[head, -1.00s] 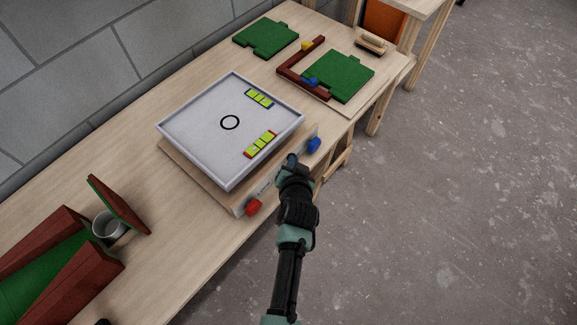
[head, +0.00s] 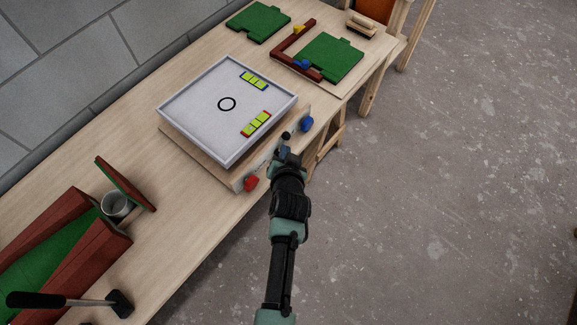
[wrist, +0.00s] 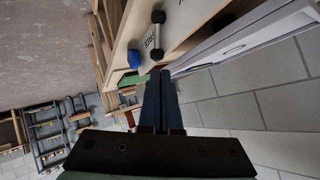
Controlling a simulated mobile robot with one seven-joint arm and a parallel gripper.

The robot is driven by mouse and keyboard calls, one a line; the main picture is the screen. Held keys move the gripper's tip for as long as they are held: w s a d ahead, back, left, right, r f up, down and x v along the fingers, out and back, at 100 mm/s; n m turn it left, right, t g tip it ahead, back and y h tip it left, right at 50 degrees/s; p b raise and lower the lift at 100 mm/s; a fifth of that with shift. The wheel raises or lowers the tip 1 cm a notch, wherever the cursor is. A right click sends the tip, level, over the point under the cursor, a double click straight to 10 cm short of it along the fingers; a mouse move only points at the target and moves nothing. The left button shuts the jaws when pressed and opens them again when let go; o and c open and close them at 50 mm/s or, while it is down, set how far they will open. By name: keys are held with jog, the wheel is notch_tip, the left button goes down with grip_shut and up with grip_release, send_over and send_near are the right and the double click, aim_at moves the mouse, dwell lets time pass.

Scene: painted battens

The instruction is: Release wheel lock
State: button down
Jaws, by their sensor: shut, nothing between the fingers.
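The tray device (head: 190,130) has a pale tilted tray on a wooden base. Its front panel (wrist: 190,22) carries a lever (wrist: 157,34), a metal rod with black ends. Lettering that seems to read "FREE" is printed beside it. In the head view a black knob (head: 286,135) shows just past my gripper. A blue knob (head: 306,124) is at the panel's right end and a red knob (head: 251,184) at its left. My gripper (head: 288,153) is shut and empty in front of the panel. Its fingers (wrist: 161,78) are close to the lever; contact cannot be told.
A mallet (head: 70,300), a grey cup (head: 117,204) and a red-and-green trough (head: 70,240) are on the left of the bench. Green boards (head: 332,58) and a red angled batten (head: 288,62) lie at the far end. Open floor (head: 450,200) is on the right.

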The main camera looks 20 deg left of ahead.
jog(key=p+v, duration=0.1)
jog(key=v, duration=0.7)
jog(key=shift+r, duration=0.2)
